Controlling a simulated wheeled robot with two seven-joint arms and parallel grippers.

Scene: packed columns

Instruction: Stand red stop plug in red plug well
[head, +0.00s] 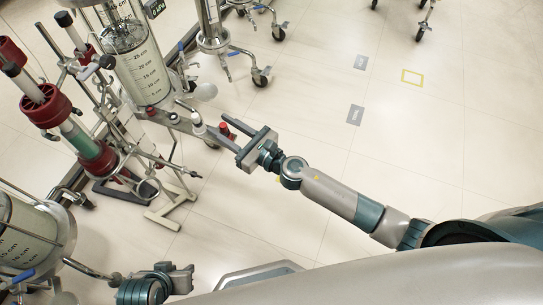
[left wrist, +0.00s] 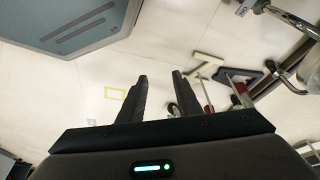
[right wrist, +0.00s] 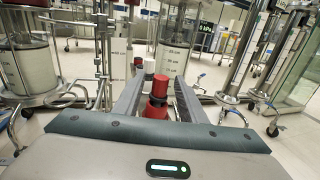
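A red stop plug (head: 224,128) shows between the fingers of my right gripper (head: 214,128) in the head view. In the right wrist view the red plug (right wrist: 160,85) stands upright above a wider red part (right wrist: 155,107); I cannot tell whether that part is the plug's own base or the red plug well. My right gripper (right wrist: 157,95) has its fingers apart, one on each side of the red pieces, with gaps showing. My left gripper (head: 180,278) is low at the bottom of the head view. Its fingers (left wrist: 160,92) are apart and empty, over the floor.
A white-topped piece (head: 198,126) and a small red piece (head: 151,111) sit along the same rail. Glass columns (head: 140,65) on metal frames stand behind and left. A red-collared column (head: 45,103) leans at the left.

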